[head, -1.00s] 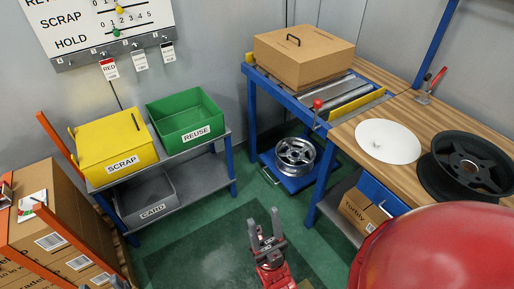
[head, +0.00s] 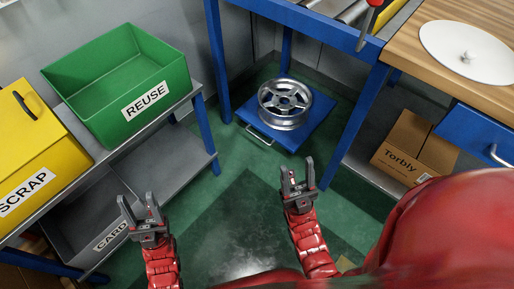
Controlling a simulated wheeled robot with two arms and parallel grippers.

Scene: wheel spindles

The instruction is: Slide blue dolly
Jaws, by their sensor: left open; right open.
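The blue dolly (head: 316,137) is a low flat platform on the green floor, under the blue-framed bench. A silver wheel rim (head: 285,103) lies on it. A pale metal handle (head: 258,135) sticks out from its front left edge. My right gripper (head: 297,178) is open and empty, in front of the dolly and apart from it. My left gripper (head: 141,216) is open and empty, further left, in front of the grey shelf. The dolly's underside is hidden.
A blue table leg (head: 219,65) stands left of the dolly and another (head: 352,130) to its right. The green REUSE bin (head: 120,85) and yellow SCRAP box (head: 30,150) stand on a shelf at left. A Torbly carton (head: 412,148) sits at right. The green floor (head: 235,215) in front is clear.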

